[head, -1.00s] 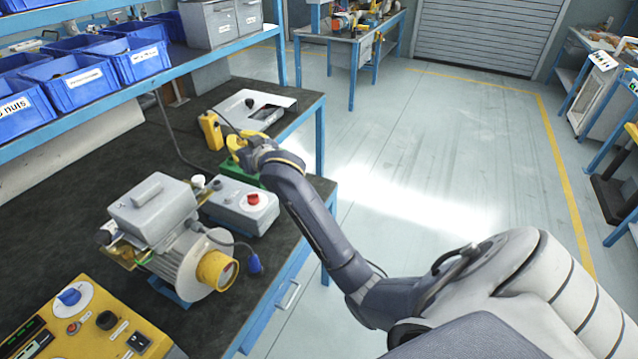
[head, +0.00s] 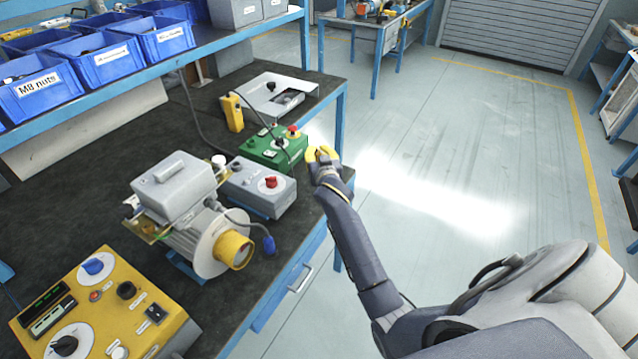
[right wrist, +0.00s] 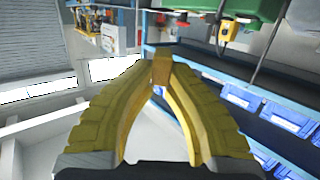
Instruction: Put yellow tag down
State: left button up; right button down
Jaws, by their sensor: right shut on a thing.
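My right gripper (head: 322,156) is at the right edge of the workbench, just right of the green control box (head: 272,148). In the right wrist view its yellow fingers (right wrist: 162,72) close at the tips on a small orange-yellow piece, which looks like the yellow tag (right wrist: 161,66). The tag is hard to tell from the yellow fingers in the head view. My left gripper is not in view.
Bare dark bench lies at the left. Open floor lies to the right.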

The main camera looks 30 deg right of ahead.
notch_tip(320, 180, down, 14)
jog(key=shift+r, duration=0.15)
dwell(0.5)
jog(key=c, duration=1.9)
grip_release()
jog(key=shift+f, duration=0.2)
jog(key=o, duration=0.5)
jog(key=shift+c, duration=0.2)
jog(key=shift+r, duration=0.15)
jog(key=v, duration=1.1)
jog(key=shift+o, duration=1)
jog(key=shift+s+a+r, duration=0.1)
jog(key=shift+s+a, duration=0.05)
jog(key=shift+s, duration=0.3)
